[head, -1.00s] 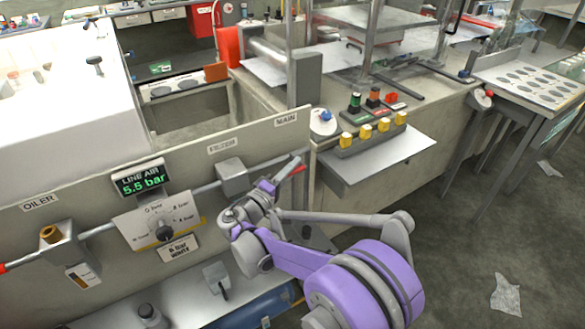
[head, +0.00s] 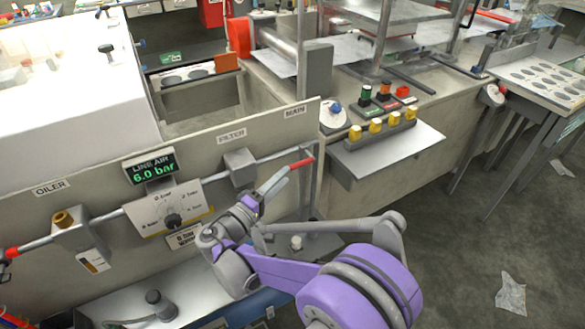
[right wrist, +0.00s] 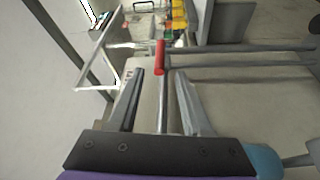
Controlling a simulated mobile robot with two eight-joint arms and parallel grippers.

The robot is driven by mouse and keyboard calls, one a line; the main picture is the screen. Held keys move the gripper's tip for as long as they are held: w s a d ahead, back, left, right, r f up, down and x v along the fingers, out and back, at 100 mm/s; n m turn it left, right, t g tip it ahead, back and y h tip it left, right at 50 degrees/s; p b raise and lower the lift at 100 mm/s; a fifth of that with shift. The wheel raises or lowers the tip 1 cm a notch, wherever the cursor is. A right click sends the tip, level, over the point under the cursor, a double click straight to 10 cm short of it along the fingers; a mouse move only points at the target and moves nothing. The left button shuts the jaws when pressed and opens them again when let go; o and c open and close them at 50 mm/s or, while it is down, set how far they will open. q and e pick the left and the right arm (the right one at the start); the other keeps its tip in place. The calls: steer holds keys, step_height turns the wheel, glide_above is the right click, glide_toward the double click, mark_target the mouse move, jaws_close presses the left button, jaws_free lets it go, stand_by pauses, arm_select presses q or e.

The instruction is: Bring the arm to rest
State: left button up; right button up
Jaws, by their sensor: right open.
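My right arm reaches in from the bottom of the head view, and its gripper (head: 272,183) is beside the air-line panel (head: 110,208), near the MAIN label. The gripper is open. A lever with a red end (head: 302,163) lies just beyond the fingers. In the right wrist view the lever's red end (right wrist: 160,57) and thin grey stem show between the two spread fingers (right wrist: 160,82); I cannot tell whether they touch it. The line-air display (head: 152,167) reads 6.0 bar. My left gripper is not in view.
A pipe crosses the panel with a filter block (head: 240,168) and an oiler (head: 75,228). A dial plate (head: 165,207) sits below the display. To the right, a shelf with yellow buttons (head: 376,127) juts out. Open floor (head: 440,250) lies at the lower right.

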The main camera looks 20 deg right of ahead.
steer(key=shift+v, duration=0.95)
steer(key=s+d+f+g+y, duration=0.2)
steer(key=s+d+f+y, duration=0.15)
steer(key=s, duration=0.25)
steer(key=s+d+f+g+y, duration=0.2)
steer(key=s+d+f+y, duration=0.1)
steer(key=s+y, duration=0.15)
steer(key=s+a+f+m+y, duration=0.2)
steer(key=s+a+f+y, duration=0.15)
steer(key=s, duration=0.45)
steer(key=s+a+f+m+y, duration=0.1)
steer(key=s+a+f+y, duration=0.2)
steer(key=s+a+y, duration=0.35)
step_height(320, 180, up, 14)
steer(key=d+h+p, duration=0.1)
steer(key=p, duration=1.1)
steer(key=shift+w+d+f+t, duration=0.2)
steer(key=shift+d+t, duration=0.05)
steer(key=shift+t, duration=0.15)
